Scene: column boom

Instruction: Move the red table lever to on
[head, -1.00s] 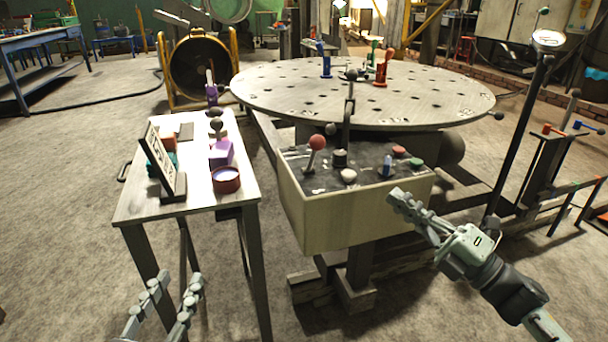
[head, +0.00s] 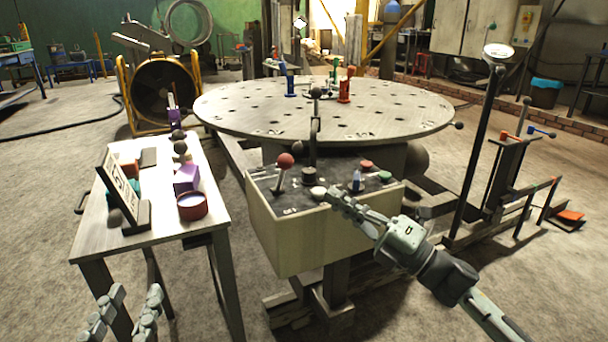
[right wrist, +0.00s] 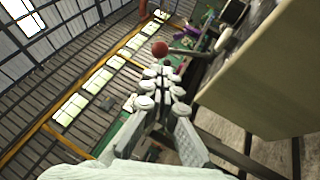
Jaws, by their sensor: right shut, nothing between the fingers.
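The red-knobbed lever (head: 285,161) stands on the left part of the control box (head: 330,238) in front of the round table, its stick leaning slightly. My right gripper (head: 335,195) is shut and empty, at the front edge of the box, right of and nearer than the lever, with a visible gap. In the right wrist view the red knob (right wrist: 160,49) shows just beyond the shut fingertips (right wrist: 161,75). My left gripper (head: 136,293) is open and empty at the bottom left, in front of the side table.
The box top also carries a white knob (head: 318,193), a blue switch (head: 356,181), a red button (head: 366,164) and a green button (head: 385,176). A tall black-knobbed lever (head: 315,125) rises behind. The side table (head: 105,238) at left holds several objects. The round table (head: 300,118) lies behind.

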